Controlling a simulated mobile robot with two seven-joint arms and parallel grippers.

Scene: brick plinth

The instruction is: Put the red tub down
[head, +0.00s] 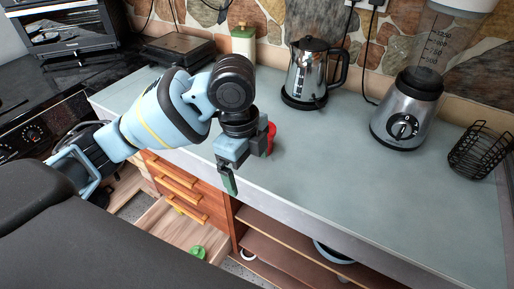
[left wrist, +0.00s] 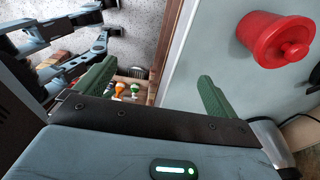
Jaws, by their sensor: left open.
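The red tub (head: 271,137) stands on the grey-green counter (head: 330,170), close to its front edge and partly hidden behind my left gripper (head: 232,178) in the head view. In the left wrist view the red tub (left wrist: 272,40) shows at the upper right, with a round knob on top. My left gripper (left wrist: 156,76) has its two green fingers spread wide. Nothing is between them, and the tub is outside them, beyond the right finger. My right gripper is not seen.
A steel kettle (head: 307,75), a blender (head: 406,110) and a black wire basket (head: 482,150) stand on the counter. A green-lidded jar (head: 243,42) is at the back. Below the gripper, an open drawer (head: 170,222) holds small items. The counter's middle is clear.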

